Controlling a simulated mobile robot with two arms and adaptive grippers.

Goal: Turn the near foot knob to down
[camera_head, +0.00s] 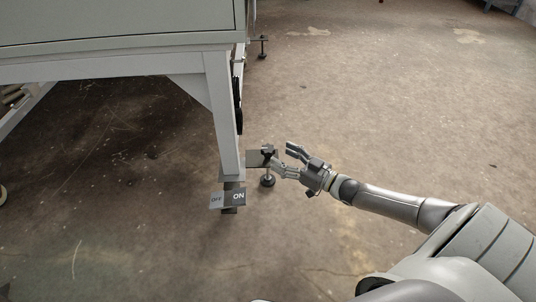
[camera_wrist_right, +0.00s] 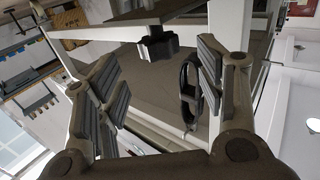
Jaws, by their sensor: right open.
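The near foot knob (camera_head: 268,152) is a small black knob on a bracket plate beside the machine's near leg, above a round black foot (camera_head: 267,181). In the right wrist view the knob (camera_wrist_right: 157,47) shows as a black lobed shape between the finger tips, toward the top. My right gripper (camera_head: 281,155) comes in from the right and is open, with its fingers spread at the knob; the lower finger overlaps the bracket area. In the right wrist view the gripper's (camera_wrist_right: 160,62) two padded fingers stand apart with nothing held. Whether a finger touches the knob cannot be told. My left gripper is not visible.
The machine's white leg (camera_head: 222,110) stands just left of the knob. A black loop handle (camera_wrist_right: 188,90) shows near the right finger in the wrist view. Another foot (camera_head: 263,47) stands farther back.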

